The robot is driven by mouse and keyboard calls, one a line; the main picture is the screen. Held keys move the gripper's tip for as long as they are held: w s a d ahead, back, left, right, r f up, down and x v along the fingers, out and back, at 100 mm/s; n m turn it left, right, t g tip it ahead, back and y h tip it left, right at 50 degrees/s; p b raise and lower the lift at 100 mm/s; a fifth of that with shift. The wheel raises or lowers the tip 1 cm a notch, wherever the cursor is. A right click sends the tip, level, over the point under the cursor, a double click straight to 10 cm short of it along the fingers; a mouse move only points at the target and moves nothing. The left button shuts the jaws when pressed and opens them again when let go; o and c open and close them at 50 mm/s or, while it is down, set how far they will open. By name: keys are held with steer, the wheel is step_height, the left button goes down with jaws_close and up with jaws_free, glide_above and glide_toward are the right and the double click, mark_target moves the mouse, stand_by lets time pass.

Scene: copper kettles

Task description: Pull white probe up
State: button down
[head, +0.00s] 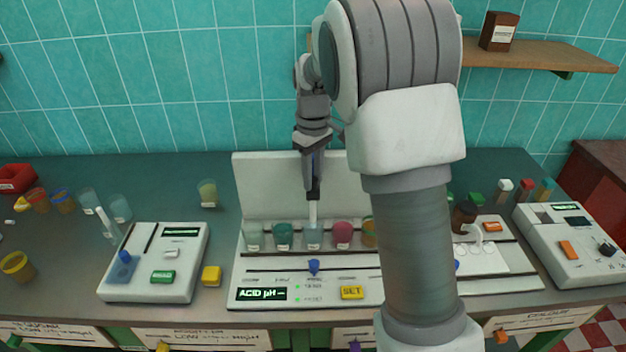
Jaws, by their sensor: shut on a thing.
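My gripper (314,192) points straight down over the middle of the long white station (262,272). It is shut on the white probe (312,212), a thin upright white stick. The probe's lower end is at or in a small clear cup (313,237) in the station's row; I cannot tell how deep it sits. A blue knob (314,266) is on the panel just in front of that cup. The panel's dark display (261,294) reads something like "ACID pH". My arm hides part of the station to the right.
Beside that cup stand a teal cup (283,236) and a red cup (343,234). A white device (150,285) with a green button is at left, another (572,245) at right. The white back panel (270,180) rises close behind the gripper. Loose cups stand at far left.

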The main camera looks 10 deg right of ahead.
step_height(320, 180, up, 2)
steer(key=shift+r+p, duration=0.2)
steer(key=shift+p, duration=0.2)
steer(key=c, duration=0.6)
jaws_free()
steer(key=shift+c, duration=0.2)
step_height(320, 180, up, 17)
steer(key=shift+r+p, duration=0.15)
steer(key=shift+p, duration=0.25)
